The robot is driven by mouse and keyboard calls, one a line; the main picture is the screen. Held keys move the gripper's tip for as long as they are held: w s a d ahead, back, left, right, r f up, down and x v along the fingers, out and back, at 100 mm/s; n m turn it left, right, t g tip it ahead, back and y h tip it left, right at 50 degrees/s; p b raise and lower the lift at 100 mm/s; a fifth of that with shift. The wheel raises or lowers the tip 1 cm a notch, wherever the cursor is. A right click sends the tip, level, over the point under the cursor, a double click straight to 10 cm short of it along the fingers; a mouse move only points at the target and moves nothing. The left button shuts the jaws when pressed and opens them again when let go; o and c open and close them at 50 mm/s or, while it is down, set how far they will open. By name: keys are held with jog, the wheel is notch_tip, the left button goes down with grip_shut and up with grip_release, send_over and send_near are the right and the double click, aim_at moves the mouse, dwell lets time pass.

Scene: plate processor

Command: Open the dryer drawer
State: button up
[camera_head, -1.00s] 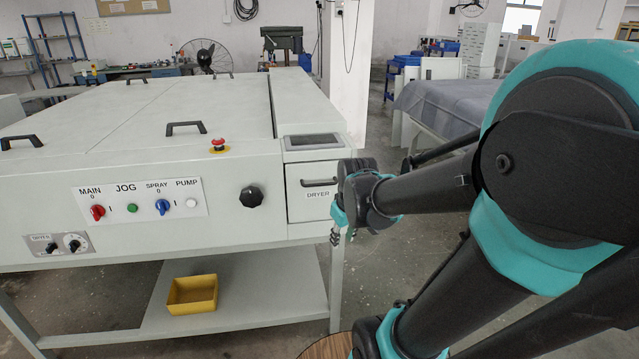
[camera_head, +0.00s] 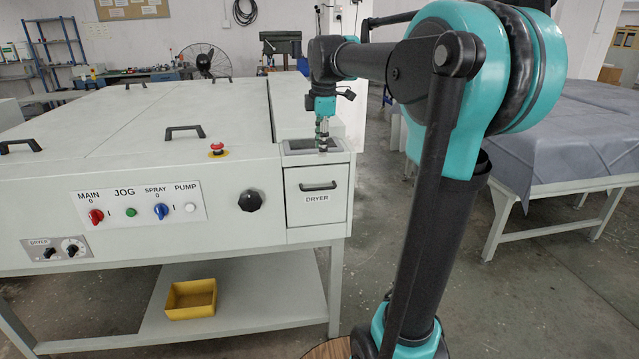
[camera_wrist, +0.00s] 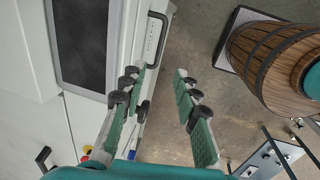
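The dryer drawer (camera_head: 317,204) is a pale grey front labelled DRYER, at the right end of the machine in the head view. It looks shut, nearly flush with the panel around it. Its black bar handle (camera_head: 318,186) runs across the upper part and also shows at the top of the wrist view (camera_wrist: 158,38). My gripper (camera_head: 322,146) points down in front of and above the drawer in the head view. In the wrist view its green fingers (camera_wrist: 162,82) are spread apart with nothing between them, and the handle lies beyond their tips, apart from them.
A dark recessed window (camera_head: 312,145) lies on top above the drawer. The control panel and black knob (camera_head: 250,200) are to the left. Open floor (camera_head: 400,215) lies right of the machine.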

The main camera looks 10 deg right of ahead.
aim_at(320, 189)
jog(key=w+f, duration=0.1)
jog(key=f, duration=0.8)
jog(key=w+f, duration=0.1)
jog(key=f, duration=0.4)
jog(key=shift+w, duration=0.3)
grip_shut()
